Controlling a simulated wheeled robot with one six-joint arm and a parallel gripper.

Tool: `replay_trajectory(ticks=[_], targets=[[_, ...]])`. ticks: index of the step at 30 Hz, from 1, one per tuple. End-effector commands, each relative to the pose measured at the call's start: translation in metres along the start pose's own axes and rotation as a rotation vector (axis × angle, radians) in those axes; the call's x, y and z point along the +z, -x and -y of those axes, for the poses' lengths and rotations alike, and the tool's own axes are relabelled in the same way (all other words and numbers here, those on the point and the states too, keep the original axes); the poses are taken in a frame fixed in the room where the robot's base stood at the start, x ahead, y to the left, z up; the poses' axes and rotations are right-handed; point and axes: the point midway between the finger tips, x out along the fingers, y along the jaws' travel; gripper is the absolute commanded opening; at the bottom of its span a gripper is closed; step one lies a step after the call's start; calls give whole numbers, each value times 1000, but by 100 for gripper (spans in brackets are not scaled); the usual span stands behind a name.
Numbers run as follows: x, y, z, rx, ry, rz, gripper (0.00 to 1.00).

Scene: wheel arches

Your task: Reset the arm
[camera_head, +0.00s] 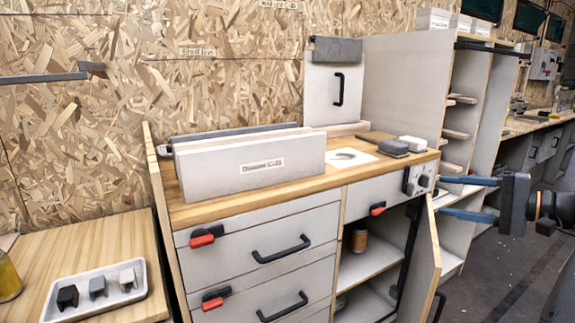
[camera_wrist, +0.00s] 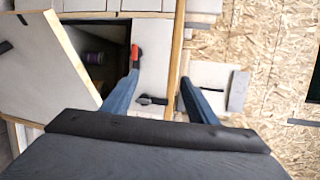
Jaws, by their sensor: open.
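My gripper (camera_head: 441,196) is at the right of the head view, in front of the cabinet's right side. Its two blue fingers point left and stand apart, with nothing between them. In the wrist view my gripper (camera_wrist: 158,78) shows both fingers spread, the cabinet front beyond them. The wooden-edged cabinet door (camera_head: 426,268) stands open below and left of the fingers; it also shows in the wrist view (camera_wrist: 45,55). I cannot tell whether a finger touches the cabinet.
The open compartment holds an orange-brown can (camera_head: 359,240). Drawers with black handles (camera_head: 283,250) and red latches are closed at left. Boxes and small blocks stand on the worktop (camera_head: 250,200). A white tray (camera_head: 95,290) with three small blocks lies lower left. Floor (camera_head: 490,270) shows at right.

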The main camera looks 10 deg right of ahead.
Motion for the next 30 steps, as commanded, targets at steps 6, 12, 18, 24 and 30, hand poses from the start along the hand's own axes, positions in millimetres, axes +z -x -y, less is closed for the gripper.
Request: replay_trajectory(ticks=[6,12,18,24,30], targets=[[80,-85,-21,204,-11,231,53],[175,-141,-54,458,32,449,53],[259,-164,-91,704,143,617,53],[324,-166,-126,920,324,734,53],[370,-158,-156,1082,563,807,53]])
